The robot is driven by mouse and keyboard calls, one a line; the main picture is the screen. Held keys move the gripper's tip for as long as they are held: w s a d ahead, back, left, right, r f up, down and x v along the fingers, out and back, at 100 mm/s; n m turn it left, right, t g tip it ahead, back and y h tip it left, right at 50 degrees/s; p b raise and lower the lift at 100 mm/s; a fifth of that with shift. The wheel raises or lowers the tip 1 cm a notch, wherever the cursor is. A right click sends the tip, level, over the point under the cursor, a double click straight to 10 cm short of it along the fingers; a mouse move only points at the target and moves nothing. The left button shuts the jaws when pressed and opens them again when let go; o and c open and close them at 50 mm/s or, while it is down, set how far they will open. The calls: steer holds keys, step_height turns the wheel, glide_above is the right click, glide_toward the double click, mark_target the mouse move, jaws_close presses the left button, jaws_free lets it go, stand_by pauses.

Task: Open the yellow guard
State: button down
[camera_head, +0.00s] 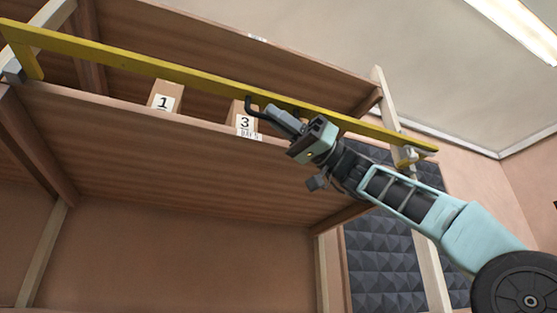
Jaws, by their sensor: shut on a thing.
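The yellow guard (170,71) is a long bar. It runs across the front of a high wooden shelf, from the left post down to the right post. A dark bent handle (250,103) sits on the guard a little right of its middle. My gripper (274,117) reaches up from the lower right and is shut on this handle. The fingertips partly hide where they meet it. The guard's right end lies by a pale catch (405,156) on the right post; whether it rests in it I cannot tell.
Boxes labelled 1 (164,97) and 3 (243,119) stand on the shelf (150,150) behind the guard. A grey bracket (14,72) is at the left post. Dark foam panels (375,262) cover the wall at right. Open space lies below the shelf.

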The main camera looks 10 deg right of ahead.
steer(key=shift+w+f, duration=0.1)
steer(key=shift+f, duration=0.25)
stand_by(0.3)
steer(key=c, duration=1.8)
jaws_free()
steer(key=shift+o, duration=0.2)
steer(key=shift+w+d+f+b, duration=0.15)
steer(key=shift+d+f+b, duration=0.05)
steer(key=shift+d+b, duration=0.15)
steer(key=b+v, duration=0.2)
steer(key=v, duration=1.4)
steer(key=shift+w+d, duration=0.15)
steer(key=shift+d, duration=0.05)
steer(key=shift+f, duration=0.15)
